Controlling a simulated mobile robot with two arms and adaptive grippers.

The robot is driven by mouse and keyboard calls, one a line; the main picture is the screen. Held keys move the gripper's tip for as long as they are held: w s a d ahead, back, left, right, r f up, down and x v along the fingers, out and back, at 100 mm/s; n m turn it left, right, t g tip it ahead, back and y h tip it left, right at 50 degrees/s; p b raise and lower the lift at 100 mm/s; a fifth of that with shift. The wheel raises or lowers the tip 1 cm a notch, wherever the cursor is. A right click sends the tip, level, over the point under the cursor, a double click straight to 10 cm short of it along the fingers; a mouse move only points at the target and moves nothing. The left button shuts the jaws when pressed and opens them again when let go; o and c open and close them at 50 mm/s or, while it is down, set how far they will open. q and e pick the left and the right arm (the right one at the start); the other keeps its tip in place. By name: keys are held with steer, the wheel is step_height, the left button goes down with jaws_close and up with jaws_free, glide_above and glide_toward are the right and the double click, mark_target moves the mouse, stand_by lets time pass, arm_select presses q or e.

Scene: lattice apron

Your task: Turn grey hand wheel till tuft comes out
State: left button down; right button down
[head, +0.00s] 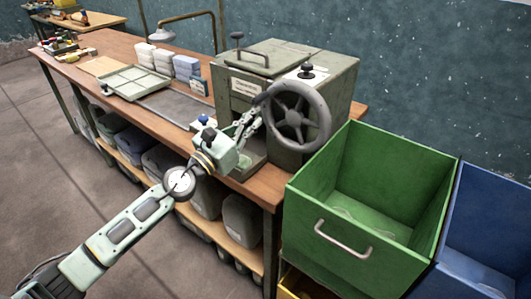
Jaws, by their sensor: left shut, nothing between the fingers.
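The grey hand wheel (300,117) is on the front right of a grey-green machine box (335,85) that stands on the wooden bench. The machine's lower front opening is partly hidden behind my left gripper, and I see no tuft. My right gripper is not in view.
A green bin (400,185) with a handle stands at the right, close to the wheel, beside a blue bin (488,225). A shallow tray (134,83) and stacked white and blue blocks (187,70) lie on the bench (125,52). Grey containers fill the shelf below.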

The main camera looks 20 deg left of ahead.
arm_select(q)
steer(key=shift+s, duration=0.15)
steer(key=v, duration=1.1)
steer(key=shift+s+a+f, duration=0.15)
steer(key=shift+s+a, duration=0.05)
steer(key=shift+s, duration=0.15)
stand_by(0.4)
